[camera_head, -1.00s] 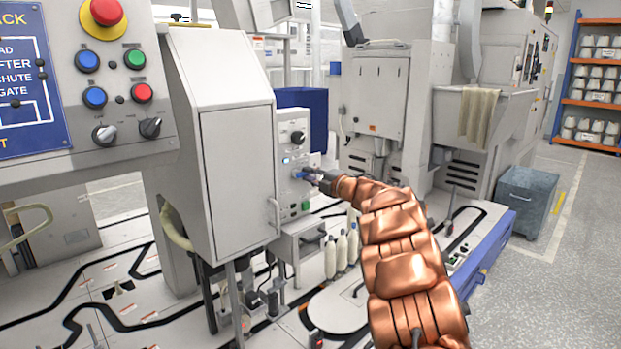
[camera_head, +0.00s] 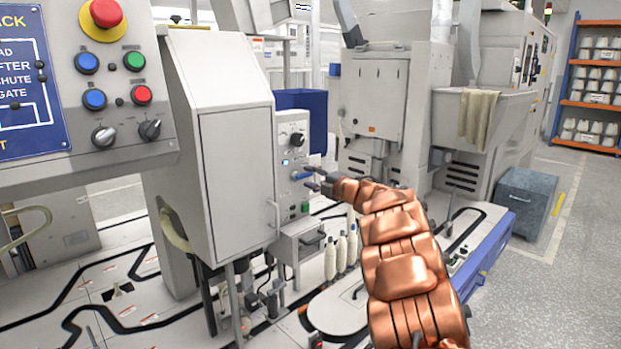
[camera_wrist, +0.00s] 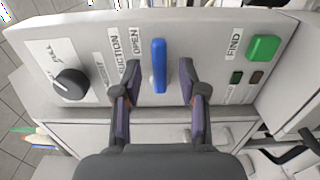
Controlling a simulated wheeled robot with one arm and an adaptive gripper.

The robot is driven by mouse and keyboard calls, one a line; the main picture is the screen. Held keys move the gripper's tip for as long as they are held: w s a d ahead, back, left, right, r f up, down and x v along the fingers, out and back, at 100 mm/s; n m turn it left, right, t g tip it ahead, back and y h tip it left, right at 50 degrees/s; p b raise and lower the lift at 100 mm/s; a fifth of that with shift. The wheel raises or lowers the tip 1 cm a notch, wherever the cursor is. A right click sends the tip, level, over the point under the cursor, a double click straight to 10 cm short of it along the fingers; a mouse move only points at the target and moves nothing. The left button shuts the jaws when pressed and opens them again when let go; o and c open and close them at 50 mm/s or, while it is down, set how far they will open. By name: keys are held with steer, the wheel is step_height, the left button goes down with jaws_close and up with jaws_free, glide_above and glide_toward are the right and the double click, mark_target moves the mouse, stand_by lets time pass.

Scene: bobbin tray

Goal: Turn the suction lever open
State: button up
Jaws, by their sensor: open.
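The suction lever is a blue handle on the light grey control panel; in the wrist view the lever (camera_wrist: 158,66) lies lengthwise up the picture, beside labels reading SUCTION and OPEN. In the head view the lever (camera_head: 301,176) looks roughly level on the panel. My gripper (camera_head: 311,178) is open in front of it. In the wrist view my gripper (camera_wrist: 160,84) has one finger on each side of the lever, with a visible gap on both sides. Nothing is held.
A black knob (camera_wrist: 70,84) and a green button (camera_wrist: 263,48) flank the lever on the panel. White bobbins (camera_head: 341,254) stand below the panel. A grey cabinet (camera_head: 238,180) is close on its left.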

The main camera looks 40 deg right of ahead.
steer(key=s+d, duration=0.1)
steer(key=s, duration=1)
steer(key=shift+d, duration=0.25)
